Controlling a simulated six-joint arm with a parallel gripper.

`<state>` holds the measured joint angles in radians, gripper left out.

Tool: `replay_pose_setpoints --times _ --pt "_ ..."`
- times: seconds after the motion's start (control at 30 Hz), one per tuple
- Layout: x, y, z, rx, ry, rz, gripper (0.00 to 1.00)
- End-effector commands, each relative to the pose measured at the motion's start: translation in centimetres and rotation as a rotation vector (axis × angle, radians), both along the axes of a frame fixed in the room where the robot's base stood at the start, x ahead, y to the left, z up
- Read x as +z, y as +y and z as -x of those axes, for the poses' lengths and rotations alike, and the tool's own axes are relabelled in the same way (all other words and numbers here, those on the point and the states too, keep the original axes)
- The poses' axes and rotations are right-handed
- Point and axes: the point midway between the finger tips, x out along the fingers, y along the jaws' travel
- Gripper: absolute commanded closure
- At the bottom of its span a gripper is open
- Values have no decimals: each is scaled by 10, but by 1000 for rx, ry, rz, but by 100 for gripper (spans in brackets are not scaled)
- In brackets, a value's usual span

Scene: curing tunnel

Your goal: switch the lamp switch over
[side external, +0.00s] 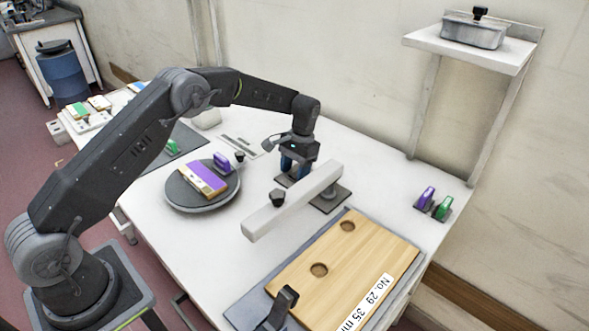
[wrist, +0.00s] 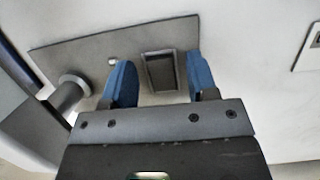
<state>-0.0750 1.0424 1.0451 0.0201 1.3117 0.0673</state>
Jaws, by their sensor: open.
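In the wrist view, a dark rectangular piece in a frame (wrist: 160,71), which looks like the lamp switch, is set on a grey plate (wrist: 90,50). Which way it is tipped I cannot tell. My gripper (wrist: 161,82) is open, with one blue finger on either side of the switch in that view. Nothing shows between the fingers except the switch below; whether they touch it is unclear. In the side view my gripper (side external: 293,166) points down behind a long white bar, low over the plate. The bar and gripper hide the switch there.
The white bar (side external: 290,203) with a black knob (side external: 277,197) stands close in front of my gripper. A round turntable (side external: 190,203) is to the left. A wooden board (side external: 345,260) lies in front. Purple (side external: 427,197) and green (side external: 442,208) pieces stand at right.

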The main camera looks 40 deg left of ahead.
Motion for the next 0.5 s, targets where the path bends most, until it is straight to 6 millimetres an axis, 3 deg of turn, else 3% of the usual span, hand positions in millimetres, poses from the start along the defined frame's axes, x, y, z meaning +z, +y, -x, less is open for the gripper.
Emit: replay_pose_setpoints --times 0.27,0.5 --pt "17 0 -5 0 -3 0 47" --pt "68 0 -19 0 -6 0 47"
